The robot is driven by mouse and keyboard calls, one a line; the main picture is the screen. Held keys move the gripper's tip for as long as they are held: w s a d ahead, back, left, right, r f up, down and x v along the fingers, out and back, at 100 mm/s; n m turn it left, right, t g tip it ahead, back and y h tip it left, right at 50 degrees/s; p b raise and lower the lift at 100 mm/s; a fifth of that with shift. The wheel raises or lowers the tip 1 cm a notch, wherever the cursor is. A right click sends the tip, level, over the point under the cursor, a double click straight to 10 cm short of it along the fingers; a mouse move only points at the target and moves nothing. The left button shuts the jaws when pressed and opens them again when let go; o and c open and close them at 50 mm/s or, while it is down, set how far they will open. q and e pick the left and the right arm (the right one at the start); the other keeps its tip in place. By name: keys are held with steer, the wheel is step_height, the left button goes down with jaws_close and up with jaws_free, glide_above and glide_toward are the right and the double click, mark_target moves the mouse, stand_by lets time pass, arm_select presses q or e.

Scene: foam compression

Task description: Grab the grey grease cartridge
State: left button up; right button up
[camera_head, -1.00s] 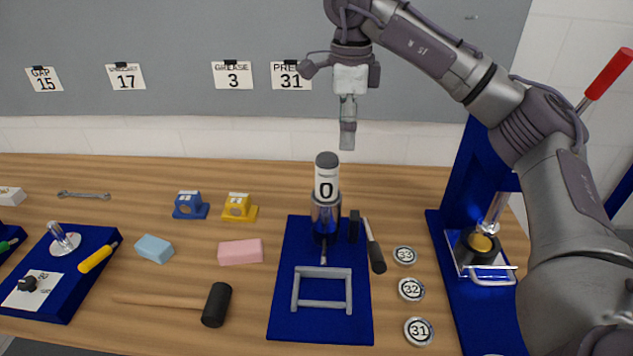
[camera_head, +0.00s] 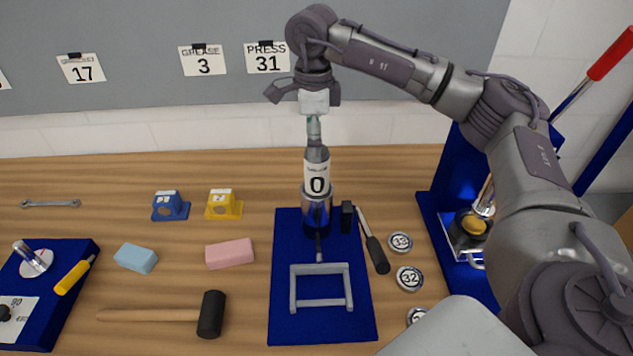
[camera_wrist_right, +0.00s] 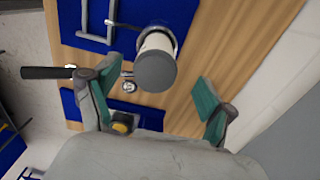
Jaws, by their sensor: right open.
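The grease cartridge (camera_head: 317,168) is a grey cylinder with a white label marked 0. It stands upright in a metal holder (camera_head: 316,208) on a blue mat (camera_head: 325,327). My right gripper (camera_head: 313,130) points down just above the cartridge's top in the head view. In the right wrist view the gripper (camera_wrist_right: 155,97) is open, with one green-padded finger on each side. The cartridge's round dark grey cap (camera_wrist_right: 155,71) lies between and beyond the fingertips. I cannot tell whether the fingers overlap its height. My left gripper is not in view.
A grey frame (camera_head: 321,270), a black-handled tool (camera_head: 374,248) and numbered discs (camera_head: 400,242) lie near the holder. A press with a red lever (camera_head: 610,53) stands at the right. A mallet (camera_head: 211,313) and foam blocks (camera_head: 229,253) lie left.

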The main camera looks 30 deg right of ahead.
steer(key=p, duration=0.3)
glide_above(317, 186)
steer(key=w+d, duration=0.2)
step_height(317, 186, down, 4)
steer(key=shift+w+a+f, duration=0.15)
steer(key=shift+a+f, duration=0.15)
steer(key=shift+f, duration=0.3)
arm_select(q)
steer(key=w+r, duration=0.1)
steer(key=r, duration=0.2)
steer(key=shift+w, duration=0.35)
arm_select(e)
steer(key=c, duration=1.4)
